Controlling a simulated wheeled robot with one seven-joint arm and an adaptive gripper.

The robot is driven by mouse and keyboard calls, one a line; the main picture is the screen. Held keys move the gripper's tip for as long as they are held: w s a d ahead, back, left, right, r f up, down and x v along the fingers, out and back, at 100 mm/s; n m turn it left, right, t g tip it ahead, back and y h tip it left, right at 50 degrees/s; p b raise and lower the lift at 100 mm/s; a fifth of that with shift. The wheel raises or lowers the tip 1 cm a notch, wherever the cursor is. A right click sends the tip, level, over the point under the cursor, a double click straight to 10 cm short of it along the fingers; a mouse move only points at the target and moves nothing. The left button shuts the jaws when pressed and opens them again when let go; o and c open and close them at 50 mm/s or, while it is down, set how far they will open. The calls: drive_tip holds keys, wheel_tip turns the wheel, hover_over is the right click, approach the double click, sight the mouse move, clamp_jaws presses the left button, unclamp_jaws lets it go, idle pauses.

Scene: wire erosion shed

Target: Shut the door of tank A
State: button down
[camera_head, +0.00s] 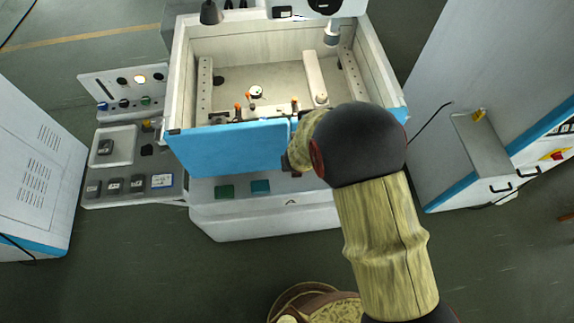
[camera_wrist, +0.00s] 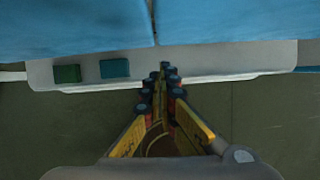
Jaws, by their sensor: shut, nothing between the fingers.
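The blue door (camera_head: 225,150) stands upright across the front left of the pale tank (camera_head: 180,75). Its label is not readable. In the wrist view the door (camera_wrist: 70,28) fills the upper left, with a thin dark seam between it and another blue panel (camera_wrist: 230,20). I cannot tell whether the door sits fully flush. My gripper (camera_head: 288,164) is at the door's lower right corner, partly hidden by my arm. In the wrist view the gripper (camera_wrist: 165,68) is shut and empty, its tips just below the seam; contact is unclear.
A pale ledge with a green block (camera_head: 225,192) and a teal block (camera_head: 261,187) lies below the door. A control panel (camera_head: 122,90) stands left of the tank. Cabinets flank both sides (camera_head: 35,165), (camera_head: 480,100). The floor in front is clear.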

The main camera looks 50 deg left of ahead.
drive_tip(key=p+v, duration=0.2)
drive_tip(key=v, duration=0.6)
drive_tip(key=shift+w+r+p, duration=0.2)
drive_tip(key=shift+r+p, duration=0.1)
drive_tip(key=shift+r, duration=0.05)
